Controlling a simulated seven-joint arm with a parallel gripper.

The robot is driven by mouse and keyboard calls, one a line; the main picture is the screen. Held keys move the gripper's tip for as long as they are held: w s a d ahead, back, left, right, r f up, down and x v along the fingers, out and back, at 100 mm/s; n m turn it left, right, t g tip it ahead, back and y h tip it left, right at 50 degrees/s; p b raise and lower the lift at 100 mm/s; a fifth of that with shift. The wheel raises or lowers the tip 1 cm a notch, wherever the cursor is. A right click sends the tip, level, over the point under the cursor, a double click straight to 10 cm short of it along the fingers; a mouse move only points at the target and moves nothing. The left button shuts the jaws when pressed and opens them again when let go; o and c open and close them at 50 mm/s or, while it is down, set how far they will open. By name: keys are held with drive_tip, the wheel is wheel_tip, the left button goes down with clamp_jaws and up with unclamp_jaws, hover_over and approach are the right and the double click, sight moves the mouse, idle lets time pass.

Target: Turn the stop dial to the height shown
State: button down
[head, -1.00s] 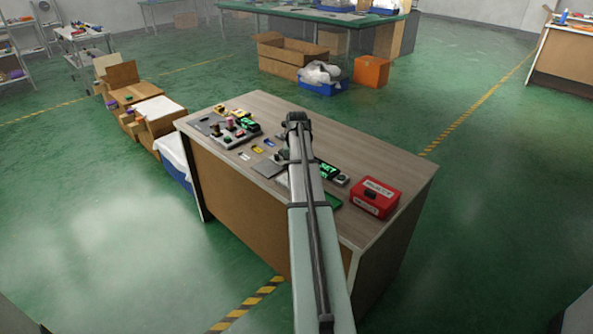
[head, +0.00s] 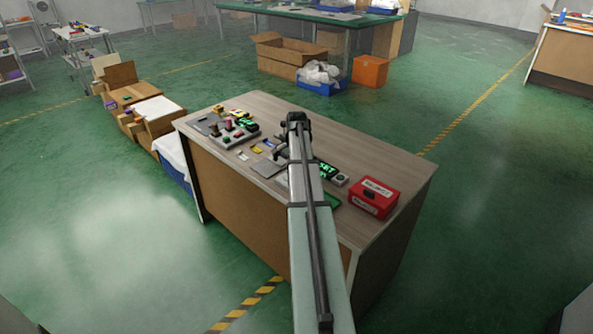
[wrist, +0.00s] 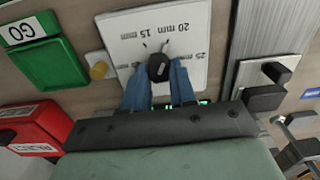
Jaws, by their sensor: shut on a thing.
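The stop dial is a black knob (wrist: 158,67) on a white scale plate (wrist: 195,28) in the wrist view. The plate's marks appear upside down, with 15 mm, 20 mm and 25 mm legible. Two blue fingers of my gripper (wrist: 158,84) close on the knob from either side. I cannot read exactly which mark the knob points to. In the head view my arm hides most of the dial and the fingertips. A lit green display (head: 327,170) shows beside my arm, its text partly covered.
A small yellow part (wrist: 98,70) lies by the plate. A fixture with levers (head: 232,134) stands at the table's left.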

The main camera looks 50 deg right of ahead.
drive_tip(key=shift+a, duration=0.1)
idle(0.4)
drive_tip(key=c, duration=0.9)
unclamp_jaws()
wheel_tip(320, 180, up, 14)
drive_tip(key=shift+f, duration=0.1)
